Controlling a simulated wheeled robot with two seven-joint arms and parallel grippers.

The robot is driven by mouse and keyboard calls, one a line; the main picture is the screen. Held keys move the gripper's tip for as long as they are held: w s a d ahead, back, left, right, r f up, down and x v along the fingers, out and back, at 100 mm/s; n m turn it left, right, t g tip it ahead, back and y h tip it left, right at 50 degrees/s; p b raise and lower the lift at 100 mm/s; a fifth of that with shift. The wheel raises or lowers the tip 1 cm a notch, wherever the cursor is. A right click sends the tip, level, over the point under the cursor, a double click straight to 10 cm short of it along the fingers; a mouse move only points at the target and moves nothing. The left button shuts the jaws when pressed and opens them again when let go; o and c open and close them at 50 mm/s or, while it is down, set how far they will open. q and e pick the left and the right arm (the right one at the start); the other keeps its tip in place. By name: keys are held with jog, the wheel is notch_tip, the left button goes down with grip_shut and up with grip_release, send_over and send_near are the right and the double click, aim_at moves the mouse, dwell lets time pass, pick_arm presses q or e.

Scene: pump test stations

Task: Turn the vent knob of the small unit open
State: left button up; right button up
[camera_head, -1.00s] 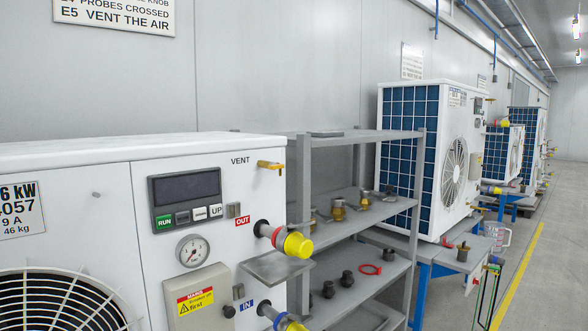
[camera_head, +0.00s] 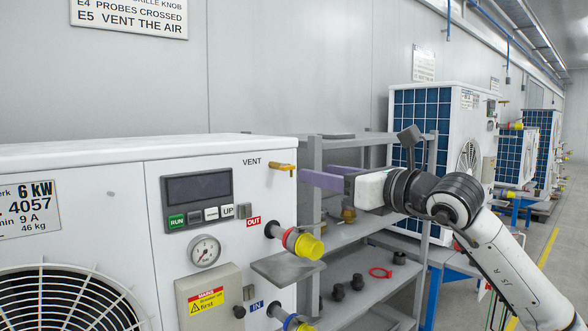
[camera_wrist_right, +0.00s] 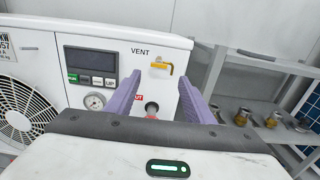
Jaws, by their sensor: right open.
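The small unit (camera_head: 120,160) is the white box marked 6 kW at the left. Its vent knob (camera_head: 282,168), a small yellow lever under the word VENT, sits at the upper right of its front. The lever lies about level, with its end bent down. It also shows in the wrist view (camera_wrist_right: 161,67), between the fingertips in the picture. My right gripper (camera_head: 312,179) has purple fingers, open and empty, with the tips just right of the knob in the head view. I see no contact with the knob. My left gripper is not in view.
Below the knob, a yellow-capped OUT pipe (camera_head: 308,246) and a small grey shelf (camera_head: 288,267) stick out. A grey rack (camera_head: 350,235) with several fittings stands right of the unit. Larger units with blue fins (camera_head: 420,115) stand behind.

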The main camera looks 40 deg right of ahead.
aim_at(291, 169)
jog(key=w+p, duration=0.1)
jog(key=w, duration=0.1)
jog(key=w+p, duration=0.1)
jog(key=w, duration=0.2)
jog(key=w+p, duration=0.1)
jog(key=w, duration=0.2)
jog(key=shift+w+a+p, duration=0.15)
jog(key=shift+a+p, duration=0.2)
jog(key=shift+a, duration=0.05)
jog(key=shift+w+f, duration=0.1)
jog(key=shift+w, duration=0.45)
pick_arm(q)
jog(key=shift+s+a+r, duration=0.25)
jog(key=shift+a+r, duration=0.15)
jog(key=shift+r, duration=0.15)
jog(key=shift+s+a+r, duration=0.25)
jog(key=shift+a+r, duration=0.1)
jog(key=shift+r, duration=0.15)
pick_arm(e)
jog(key=c, duration=1)
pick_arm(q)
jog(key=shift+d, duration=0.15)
pick_arm(e)
jog(key=shift+c, duration=0.2)
